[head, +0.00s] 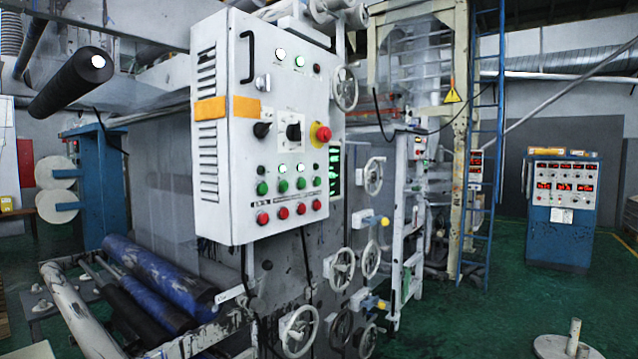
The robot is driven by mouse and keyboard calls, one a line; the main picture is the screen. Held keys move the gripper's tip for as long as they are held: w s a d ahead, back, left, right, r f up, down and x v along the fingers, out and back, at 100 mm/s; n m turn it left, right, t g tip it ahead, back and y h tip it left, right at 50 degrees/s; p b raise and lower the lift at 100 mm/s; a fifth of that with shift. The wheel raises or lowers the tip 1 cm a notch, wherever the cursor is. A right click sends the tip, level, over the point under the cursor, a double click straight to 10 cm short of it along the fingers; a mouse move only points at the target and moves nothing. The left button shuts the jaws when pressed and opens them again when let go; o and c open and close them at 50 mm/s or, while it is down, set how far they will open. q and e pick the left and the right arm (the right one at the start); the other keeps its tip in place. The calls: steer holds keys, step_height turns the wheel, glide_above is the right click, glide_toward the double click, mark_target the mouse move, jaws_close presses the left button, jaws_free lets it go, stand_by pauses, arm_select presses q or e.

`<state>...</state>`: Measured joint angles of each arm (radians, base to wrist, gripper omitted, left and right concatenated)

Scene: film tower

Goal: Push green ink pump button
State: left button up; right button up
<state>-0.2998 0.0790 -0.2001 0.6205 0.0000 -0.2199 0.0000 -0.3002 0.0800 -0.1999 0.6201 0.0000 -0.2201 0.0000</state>
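A white control box (218,216) hangs on the machine left of the picture's middle. Its front face (243,150) carries a row of several green buttons; the leftmost green button (262,188) and the rightmost green button (317,181) end the row. A row of red buttons (283,213) sits just below, with small labels between the rows. The labels are too small to read, so I cannot tell which green button is the ink pump's. Small indicator lamps (283,169) sit above the green row. Neither of my grippers is in view.
A red emergency knob (323,134) on a yellow base, a rotary switch (294,132) and a black handle (247,57) stick out from the box. Several handwheels (342,268) project below and right of it. Blue rollers (160,276) lie lower left.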

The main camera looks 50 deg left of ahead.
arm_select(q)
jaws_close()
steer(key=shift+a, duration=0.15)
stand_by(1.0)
